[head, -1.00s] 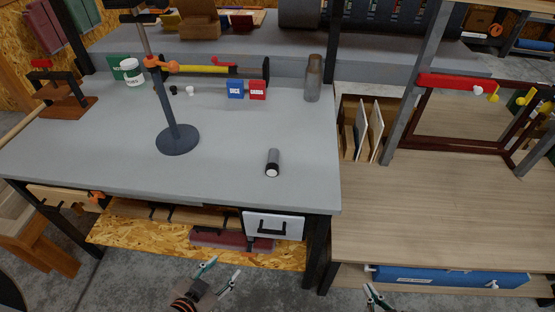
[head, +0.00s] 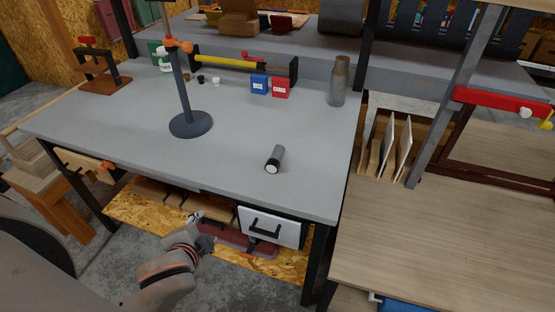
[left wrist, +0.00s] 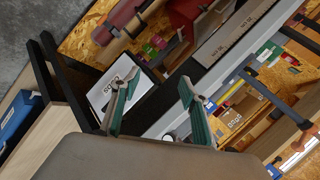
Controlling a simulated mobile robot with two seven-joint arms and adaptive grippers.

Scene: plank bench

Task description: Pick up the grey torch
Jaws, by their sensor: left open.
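The grey torch (head: 276,156) lies on the grey bench top (head: 235,170) near its front edge, its pale round end towards me. My left gripper (head: 203,228) is open and empty, in front of the bench and below the top's edge, left of the white drawer (head: 288,232) and apart from the torch. In the left wrist view its two green-padded fingers (left wrist: 158,108) stand wide apart. A small pale round shape shows near the right finger there; I cannot tell if it is the torch. My right gripper is out of view.
A lamp-like stand with a round base (head: 190,124) is left of the torch. A grey bottle (head: 338,82), a blue box (head: 259,84) and a red box (head: 281,87) stand further back. The bench top around the torch is clear. A wooden table (head: 440,235) is at right.

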